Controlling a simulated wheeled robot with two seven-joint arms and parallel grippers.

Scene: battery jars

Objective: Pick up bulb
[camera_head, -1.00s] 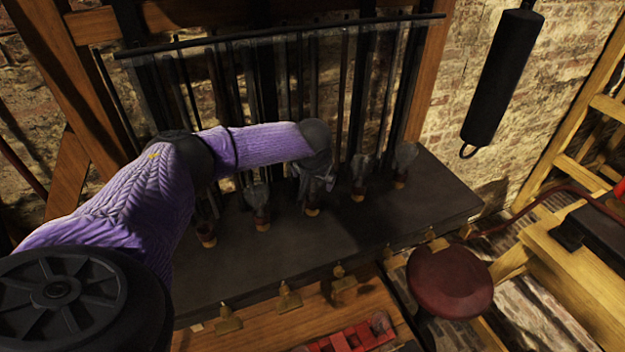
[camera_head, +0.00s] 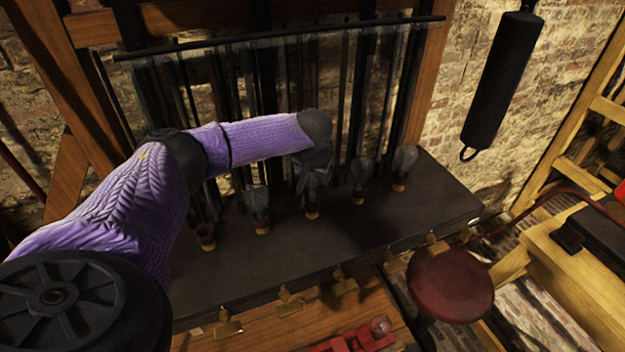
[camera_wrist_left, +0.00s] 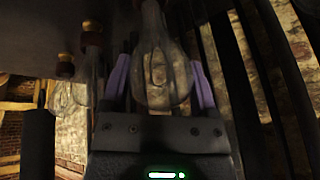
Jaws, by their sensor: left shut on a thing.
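Several clear glass bulbs with brass-and-red bases stand in a row along the dark shelf (camera_head: 400,225). My left gripper (camera_head: 313,163) is over the middle bulb (camera_head: 312,196), whose base shows below it. In the left wrist view the same bulb (camera_wrist_left: 165,65) sits between the two purple fingers of the left gripper (camera_wrist_left: 160,85), which is shut on it. I cannot tell whether its base is clear of the shelf. Neighbouring bulbs stand to the left (camera_head: 257,205) and right (camera_head: 360,184). My right gripper is not in view.
Dark vertical rods and a horizontal bar (camera_head: 280,36) stand behind the bulbs. Brass fittings (camera_head: 345,283) line the shelf's front edge. A round red stool (camera_head: 452,284) is at front right, and a black cylinder (camera_head: 500,80) hangs at upper right.

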